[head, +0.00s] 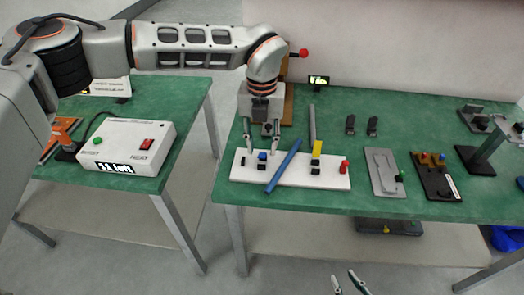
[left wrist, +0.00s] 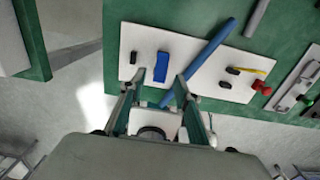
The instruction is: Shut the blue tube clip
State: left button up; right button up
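A small blue clip (head: 262,156) with a dark base sits near the left end of a white board (head: 330,181). It shows as a blue block in the left wrist view (left wrist: 162,64); I cannot tell how far its flap is shut. A long blue tube (head: 284,165) lies slantwise across the board, just right of the clip. My left gripper (head: 259,149) points down over the clip, open and empty. Its fingertips (left wrist: 160,77) are apart, one to each side of the clip's near end; contact cannot be told. My right gripper (head: 344,279) shows only its open fingers at the bottom edge.
On the board are a black piece (head: 243,160), a yellow lever (head: 317,148) and a red knob (head: 344,167). A grey rod (head: 312,122) lies behind. A grey plate (head: 384,176) and a black fixture (head: 436,180) stand to the right. A control box (head: 126,148) is on another table.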

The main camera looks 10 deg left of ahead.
aim_at(262, 155)
pick_arm(q)
jog(key=shift+f, duration=1.5)
jog(key=shift+c, duration=0.4)
